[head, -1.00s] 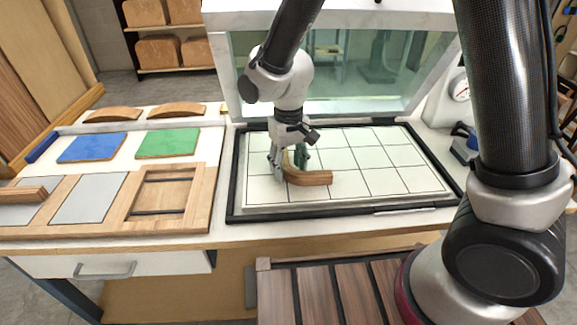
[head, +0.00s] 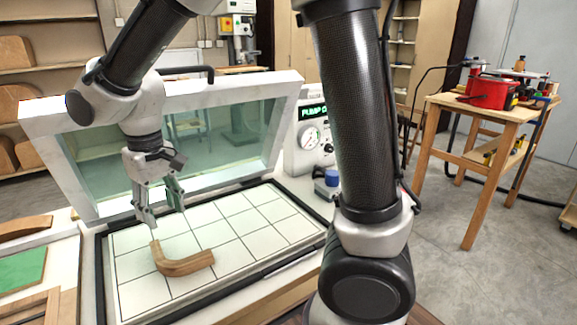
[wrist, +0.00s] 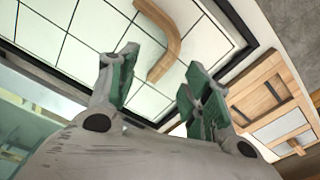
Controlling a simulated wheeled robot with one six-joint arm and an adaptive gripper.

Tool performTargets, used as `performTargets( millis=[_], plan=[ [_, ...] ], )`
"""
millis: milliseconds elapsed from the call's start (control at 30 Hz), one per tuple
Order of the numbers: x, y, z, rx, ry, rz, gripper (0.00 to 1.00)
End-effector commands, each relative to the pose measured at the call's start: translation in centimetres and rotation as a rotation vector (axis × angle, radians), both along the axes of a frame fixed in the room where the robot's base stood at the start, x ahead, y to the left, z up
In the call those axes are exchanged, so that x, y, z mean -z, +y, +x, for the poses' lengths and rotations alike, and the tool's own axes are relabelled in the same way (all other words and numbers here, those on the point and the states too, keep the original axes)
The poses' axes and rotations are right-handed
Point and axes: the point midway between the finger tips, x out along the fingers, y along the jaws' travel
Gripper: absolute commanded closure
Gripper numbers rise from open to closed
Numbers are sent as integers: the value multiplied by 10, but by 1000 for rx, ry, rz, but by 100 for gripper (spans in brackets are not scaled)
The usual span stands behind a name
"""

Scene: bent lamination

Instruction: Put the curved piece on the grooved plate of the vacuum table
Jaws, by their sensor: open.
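The curved piece (head: 182,262), a bent strip of brown wood, lies on the pale grooved plate (head: 230,228) of the vacuum table. In the wrist view the curved piece (wrist: 168,45) lies beyond the fingertips, on the gridded plate (wrist: 95,25). My gripper (head: 163,217) is open and empty, above the plate and just behind the curved piece in the head view. Its green-padded fingers (wrist: 158,78) are spread apart in the wrist view and do not touch the piece. The glass lid (head: 240,130) of the vacuum table stands open behind the plate.
A black frame edge (head: 290,250) borders the plate. A gauge panel (head: 309,140) stands right of the lid. A green board (head: 22,270) and a curved wooden block (head: 25,228) lie to the left. A wooden stand (head: 490,110) with red tools is at right.

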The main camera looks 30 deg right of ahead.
Motion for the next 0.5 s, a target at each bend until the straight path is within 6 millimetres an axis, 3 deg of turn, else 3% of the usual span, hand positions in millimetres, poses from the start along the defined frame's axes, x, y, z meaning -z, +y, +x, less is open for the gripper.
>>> performTargets(
  millis=[167, 300, 400, 500],
  plan=[
    [-56, -107, -12, 123, -92, 58, 51],
    [-87, -196, -55, 231, -187, 82, 51],
    [-96, -240, -91, 295, -251, 83, 51],
    [-99, -267, -122, 343, -301, 77, 51]
  ],
)
